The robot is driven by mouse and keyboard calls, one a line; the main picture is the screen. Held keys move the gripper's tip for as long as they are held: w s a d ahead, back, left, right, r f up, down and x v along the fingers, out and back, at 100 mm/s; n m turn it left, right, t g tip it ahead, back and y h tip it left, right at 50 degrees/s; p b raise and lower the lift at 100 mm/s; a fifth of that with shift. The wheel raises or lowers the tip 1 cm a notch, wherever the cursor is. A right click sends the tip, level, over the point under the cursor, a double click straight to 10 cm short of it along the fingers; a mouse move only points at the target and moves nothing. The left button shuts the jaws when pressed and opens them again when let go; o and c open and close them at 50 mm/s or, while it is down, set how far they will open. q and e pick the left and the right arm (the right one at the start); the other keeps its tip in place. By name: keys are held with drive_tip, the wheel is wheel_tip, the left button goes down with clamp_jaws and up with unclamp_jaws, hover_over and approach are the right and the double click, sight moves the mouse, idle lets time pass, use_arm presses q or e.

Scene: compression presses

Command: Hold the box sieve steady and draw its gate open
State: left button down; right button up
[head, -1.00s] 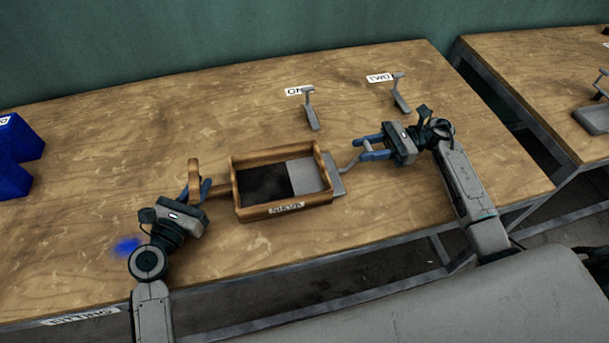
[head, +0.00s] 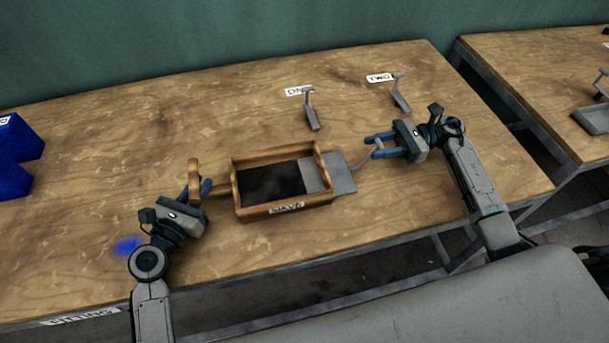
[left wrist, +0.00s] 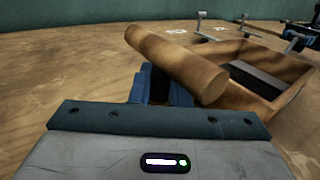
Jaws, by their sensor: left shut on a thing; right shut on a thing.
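The wooden box sieve (head: 285,208) sits on the table in the head view, with a dark area inside its frame. Its grey gate (head: 341,177) sticks out through the right side, and a strip of it still lies inside the frame. My left gripper (head: 198,190) is shut on the sieve's wooden handle (head: 193,170) at the left. The handle also shows in the left wrist view (left wrist: 180,62), with blue fingers beneath it. My right gripper (head: 376,147) is shut on the gate's bent grey handle (head: 364,160), to the right of the box.
Two small grey levers, one (head: 311,110) and another (head: 401,95), stand behind the sieve near white labels. The wooden table (head: 120,190) is clear around the sieve. A second table (head: 540,75) stands at the right.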

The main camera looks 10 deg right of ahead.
drive_tip(key=shift+d, duration=0.55)
drive_tip(key=o, duration=1.2)
drive_tip(key=shift+c, duration=0.2)
drive_tip(key=d, duration=1.2)
use_arm(q)
drive_tip(key=c, duration=1.3)
unclamp_jaws()
